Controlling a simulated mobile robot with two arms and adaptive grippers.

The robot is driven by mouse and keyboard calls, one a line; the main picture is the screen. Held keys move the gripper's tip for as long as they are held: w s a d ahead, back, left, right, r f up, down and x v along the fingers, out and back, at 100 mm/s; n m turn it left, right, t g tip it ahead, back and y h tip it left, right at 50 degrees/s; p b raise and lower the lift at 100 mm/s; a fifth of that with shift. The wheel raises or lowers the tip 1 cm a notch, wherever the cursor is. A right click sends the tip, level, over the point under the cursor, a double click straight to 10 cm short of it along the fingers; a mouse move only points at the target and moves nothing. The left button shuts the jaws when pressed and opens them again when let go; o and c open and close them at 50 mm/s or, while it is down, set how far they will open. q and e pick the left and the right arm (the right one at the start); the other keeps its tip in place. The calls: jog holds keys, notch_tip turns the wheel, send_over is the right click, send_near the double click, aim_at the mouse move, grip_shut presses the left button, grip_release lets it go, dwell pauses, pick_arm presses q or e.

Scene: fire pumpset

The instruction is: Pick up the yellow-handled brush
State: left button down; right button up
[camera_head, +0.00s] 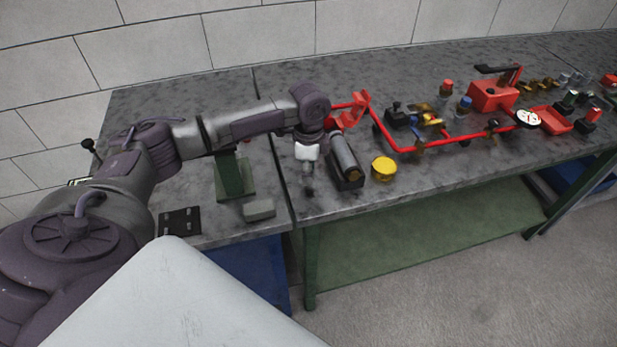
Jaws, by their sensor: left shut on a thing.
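My left arm reaches from the left over the grey workbench. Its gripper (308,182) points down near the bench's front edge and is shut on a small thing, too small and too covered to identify. I cannot make out a brush with a yellow handle for certain. A short round yellow object (384,169) stands on the bench to the right of the gripper, apart from it. My right gripper is not in view.
A dark cylinder (345,158) on a dark base stands just right of the gripper. Red piping (440,142) with valves runs rightward to a red pump box (493,95). A green stand (235,175), a grey block (260,209) and a black plate (179,222) are on the left.

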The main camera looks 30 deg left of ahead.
pick_arm(q)
jog(key=shift+w+r, duration=0.1)
jog(key=shift+r, duration=0.85)
jog(key=w+d+r, duration=0.1)
jog(key=d+r, duration=0.1)
jog(key=d, duration=0.1)
jog(key=w+d+r+b, duration=0.1)
jog(key=w+d+r, duration=0.1)
jog(key=d, duration=0.1)
jog(key=w+d+r+b, duration=0.1)
jog(key=d, duration=0.2)
jog(key=shift+w+d+r, duration=0.2)
jog(key=shift+w+r, duration=0.1)
jog(key=shift+r, duration=0.1)
jog(key=shift+w+d+r, duration=0.25)
jog(key=shift+d+r, duration=0.2)
jog(key=shift+d, duration=0.1)
